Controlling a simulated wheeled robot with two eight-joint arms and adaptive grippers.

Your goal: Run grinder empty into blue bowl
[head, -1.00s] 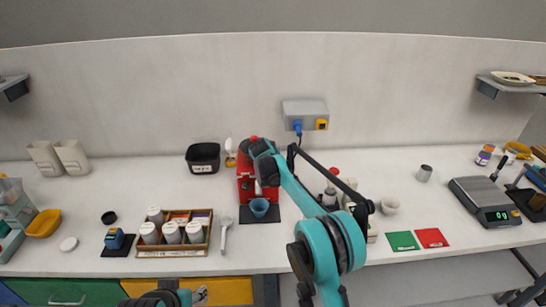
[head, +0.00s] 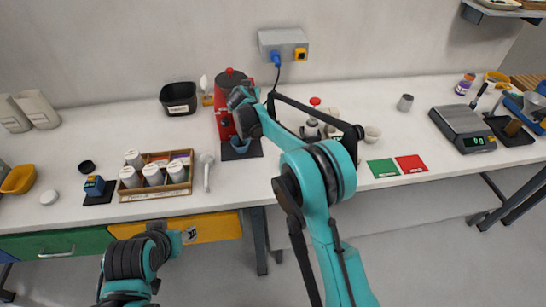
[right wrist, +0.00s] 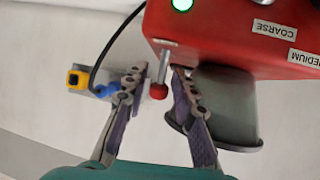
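The red grinder (head: 223,117) stands against the back of the bench, partly behind my right arm. The blue bowl (head: 241,145) sits at its front foot on a dark mat. My right gripper (head: 240,97) is at the grinder's upper right side. In the right wrist view its fingers (right wrist: 157,88) are apart, on either side of a metal lever with a red knob (right wrist: 158,91); contact is unclear. A green light is lit on the grinder body (right wrist: 220,35), near COARSE and MEDIUM labels. My left arm is low, before the drawers; its fingers cannot be made out.
A wooden rack with white-capped jars (head: 155,190) and a white spoon (head: 207,170) lie left of the grinder. A black bin (head: 178,99) stands behind. Green (head: 383,168) and red (head: 411,164) mats and a scale (head: 463,130) are to the right.

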